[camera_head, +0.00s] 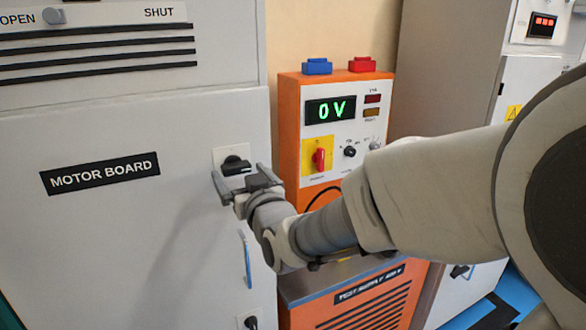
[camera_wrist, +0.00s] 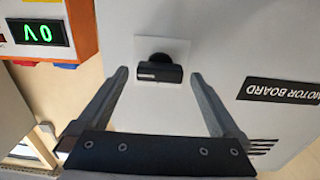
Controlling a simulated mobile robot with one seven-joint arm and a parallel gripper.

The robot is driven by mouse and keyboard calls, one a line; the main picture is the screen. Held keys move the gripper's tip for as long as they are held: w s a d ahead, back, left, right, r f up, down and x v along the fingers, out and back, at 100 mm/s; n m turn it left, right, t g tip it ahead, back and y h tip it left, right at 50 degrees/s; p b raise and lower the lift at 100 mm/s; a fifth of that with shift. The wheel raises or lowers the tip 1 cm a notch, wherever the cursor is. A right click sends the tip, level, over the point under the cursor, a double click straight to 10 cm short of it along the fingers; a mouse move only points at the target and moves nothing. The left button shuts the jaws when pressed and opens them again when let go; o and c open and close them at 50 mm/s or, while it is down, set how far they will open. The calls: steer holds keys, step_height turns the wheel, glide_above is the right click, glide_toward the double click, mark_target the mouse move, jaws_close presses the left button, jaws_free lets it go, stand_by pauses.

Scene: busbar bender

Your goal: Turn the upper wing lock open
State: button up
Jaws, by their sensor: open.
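The upper wing lock (camera_head: 236,166) is a black knob with a bar-shaped wing on a pale square plate, near the right edge of the grey MOTOR BOARD door (camera_head: 120,230). Its wing lies roughly level. In the wrist view, the upper wing lock (camera_wrist: 158,71) sits between the fingertips, with a gap on each side. My gripper (camera_head: 240,178) is open in front of the lock, one finger to each side. It also shows in the wrist view (camera_wrist: 160,75). I cannot tell how far the fingertips are from the door. A lower black lock (camera_head: 251,322) is partly cut off at the bottom.
A blue door handle (camera_head: 246,258) is below the upper lock. An orange test supply unit (camera_head: 290,130), reading 0 V, stands close on the right, with a red switch (camera_head: 319,158). My arm passes in front of it. A grey cabinet (camera_head: 440,75) is farther right.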

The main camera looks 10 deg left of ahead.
steer(key=shift+w+a, duration=0.2)
steer(key=shift+w, duration=0.15)
jaws_close()
stand_by(0.4)
